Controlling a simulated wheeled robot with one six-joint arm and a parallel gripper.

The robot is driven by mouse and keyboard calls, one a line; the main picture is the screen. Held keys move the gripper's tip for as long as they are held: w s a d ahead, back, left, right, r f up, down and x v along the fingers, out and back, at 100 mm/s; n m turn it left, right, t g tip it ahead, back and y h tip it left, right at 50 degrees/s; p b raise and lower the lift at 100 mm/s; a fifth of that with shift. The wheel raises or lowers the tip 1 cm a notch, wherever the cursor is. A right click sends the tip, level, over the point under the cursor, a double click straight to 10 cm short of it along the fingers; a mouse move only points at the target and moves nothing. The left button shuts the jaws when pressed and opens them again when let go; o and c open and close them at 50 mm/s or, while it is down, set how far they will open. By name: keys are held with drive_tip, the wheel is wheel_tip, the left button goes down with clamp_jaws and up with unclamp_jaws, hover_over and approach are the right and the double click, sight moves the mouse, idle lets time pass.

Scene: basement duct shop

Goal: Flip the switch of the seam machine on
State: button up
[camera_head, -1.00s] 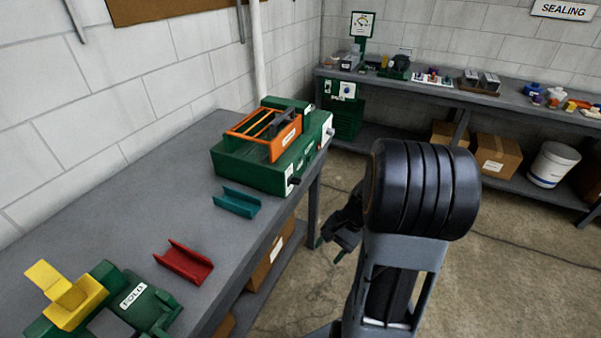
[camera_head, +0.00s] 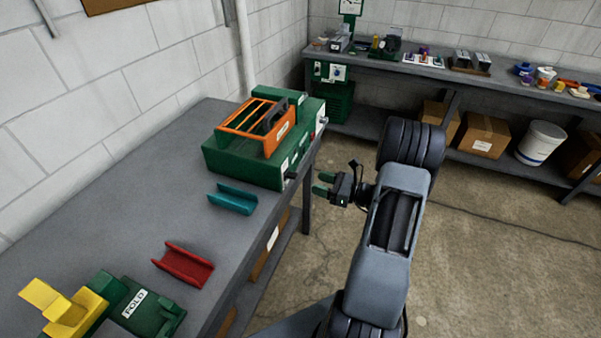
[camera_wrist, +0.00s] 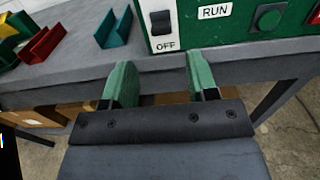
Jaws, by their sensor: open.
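The seam machine (camera_head: 232,165) is a green box with an orange guard on top, standing at the far end of the left bench. Its front panel shows close up in the wrist view, with a black rocker switch (camera_wrist: 161,22) on a white plate marked OFF below it. My gripper (camera_head: 322,183) is open and empty, its green fingers pointing at the machine's front from a short distance. In the wrist view my gripper (camera_wrist: 160,82) has its fingers apart just below the switch, not visibly touching it. A green button (camera_wrist: 268,17) sits right of the RUN label.
A teal channel piece (camera_head: 233,199) and a red channel piece (camera_head: 183,265) lie on the bench (camera_head: 150,180). A green and yellow fold machine (camera_head: 130,303) stands at the near end. The floor (camera_head: 480,240) right of the bench is clear.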

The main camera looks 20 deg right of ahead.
sight(296, 175)
drive_tip(key=p+x, duration=0.1)
drive_tip(key=x, duration=0.7)
drive_tip(key=shift+w+a+p, duration=0.2)
drive_tip(key=shift+w+p, duration=0.05)
drive_tip(key=shift+p, duration=0.15)
drive_tip(key=shift+c, duration=0.2)
